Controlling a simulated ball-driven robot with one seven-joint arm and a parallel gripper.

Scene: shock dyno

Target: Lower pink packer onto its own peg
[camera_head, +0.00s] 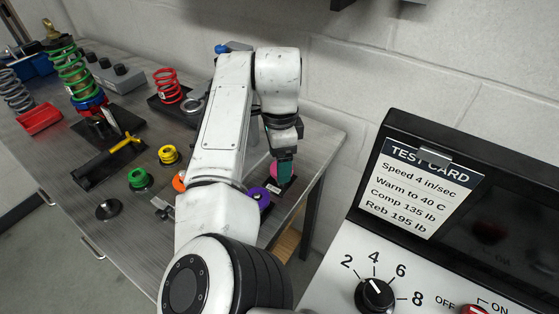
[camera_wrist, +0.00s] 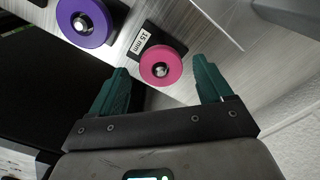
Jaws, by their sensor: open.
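The pink packer (camera_wrist: 173,58) is a flat ring and shows in the wrist view around a metal peg (camera_wrist: 160,70), whose tip shows in its hole. A black base (camera_wrist: 161,42) beside it carries a "15 mm" label. My gripper (camera_wrist: 160,66) is open, with one teal finger on each side of the packer and gaps between. In the head view the packer (camera_head: 273,171) is partly hidden behind my gripper (camera_head: 285,176) near the table's right end. How far the packer sits down the peg is hard to tell.
A purple packer (camera_wrist: 76,20) stands close to the left in the wrist view. Yellow (camera_head: 168,154), green (camera_head: 138,178) and orange (camera_head: 179,182) packers are farther left in the head view. A console (camera_head: 330,285) with a test card stands at right.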

